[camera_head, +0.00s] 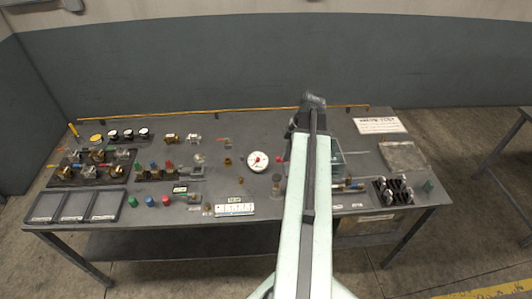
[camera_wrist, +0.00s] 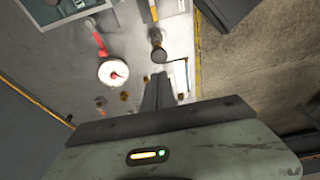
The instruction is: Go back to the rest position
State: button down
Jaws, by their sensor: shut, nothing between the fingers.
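My gripper (camera_wrist: 157,92) shows in the wrist view as a dark pair of fingers, shut with nothing between them. It points over the grey workbench; I cannot tell its exact height above the top. In the head view, my arm reaches over the bench right of its middle, and the fingers cannot be made out. A white round gauge (camera_head: 257,161) with a red mark lies left of my arm; it also shows in the wrist view (camera_wrist: 113,72), left of the fingers. A dark-topped upright piece (camera_wrist: 157,47) stands beyond the fingertips.
The workbench (camera_head: 230,121) carries valves and fittings at left, with black trays (camera_head: 75,206) at the front left. A clear-walled bin (camera_head: 331,163) is partly hidden behind my arm. A rack of metal parts (camera_head: 395,190) stands right. A yellow rod runs along the back.

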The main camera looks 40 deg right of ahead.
jog(key=w+a+f+n+g+b, duration=0.15)
jog(key=w+a+f+b, duration=0.35)
jog(key=a, duration=0.5)
jog(key=w+a+f+n+b, duration=0.2)
jog(key=w+a+f+n, duration=0.1)
jog(key=w+a, duration=0.65)
jog(key=s+a+f+m+h+b, duration=0.1)
jog(key=a+f+m+b, duration=0.2)
jog(key=a+m, duration=0.4)
jog(key=a+f+m+h+b, duration=0.1)
jog(key=a+m, duration=0.6)
jog(key=a, duration=0.8)
jog(key=shift+s+a+f+g+b, duration=0.2)
jog(key=shift+s+f+g+b, duration=0.15)
jog(key=shift+f+b, duration=0.6)
